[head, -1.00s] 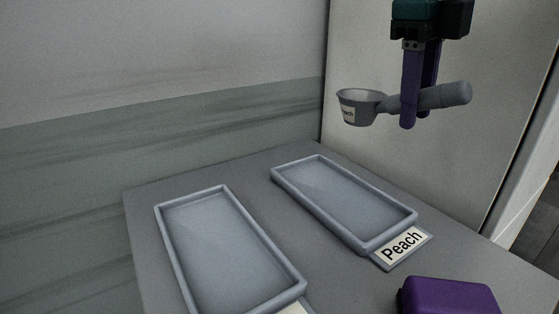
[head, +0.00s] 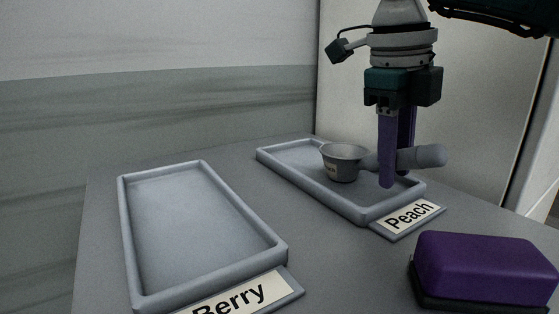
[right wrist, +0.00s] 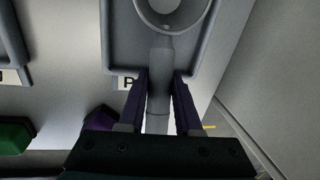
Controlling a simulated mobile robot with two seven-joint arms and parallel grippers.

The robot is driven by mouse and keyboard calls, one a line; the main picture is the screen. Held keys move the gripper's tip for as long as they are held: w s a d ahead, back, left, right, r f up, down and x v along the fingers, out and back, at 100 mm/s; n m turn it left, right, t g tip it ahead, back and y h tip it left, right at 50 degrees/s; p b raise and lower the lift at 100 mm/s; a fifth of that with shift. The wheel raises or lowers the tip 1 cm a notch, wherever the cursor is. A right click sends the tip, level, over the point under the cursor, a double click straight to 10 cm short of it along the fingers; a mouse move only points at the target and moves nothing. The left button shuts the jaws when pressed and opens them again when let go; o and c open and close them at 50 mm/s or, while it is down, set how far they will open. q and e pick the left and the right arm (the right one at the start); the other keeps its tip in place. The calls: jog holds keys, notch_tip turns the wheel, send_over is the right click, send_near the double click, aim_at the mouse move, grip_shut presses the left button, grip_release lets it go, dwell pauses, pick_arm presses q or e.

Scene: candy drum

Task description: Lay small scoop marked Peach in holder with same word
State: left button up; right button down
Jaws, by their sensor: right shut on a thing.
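The small grey scoop (head: 344,163) has a round cup with a label, too small to read fully now, and a thick handle. My right gripper (head: 393,182) is shut on its handle. The scoop is over the holder labelled Peach (head: 350,208); I cannot tell whether the cup touches its floor. In the right wrist view the scoop's handle (right wrist: 160,75) runs between the purple fingers (right wrist: 160,75), with the cup ahead inside the holder's outline. My left gripper is not in view.
An empty grey holder (head: 277,256) labelled Berry stands at the left. A purple block with a dark base (head: 480,268) lies at the front right, close to the Peach label (head: 408,216). A wall is behind, and a pale panel stands at the right.

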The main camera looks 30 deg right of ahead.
jog(key=shift+f, duration=0.15)
jog(key=c, duration=0.6)
grip_release()
notch_tip(320, 180, up, 12)
jog(key=a+p, duration=0.2)
jog(key=p, duration=0.1)
jog(key=shift+s+p, duration=0.15)
jog(key=shift+p, duration=0.2)
jog(key=shift+a, duration=0.15)
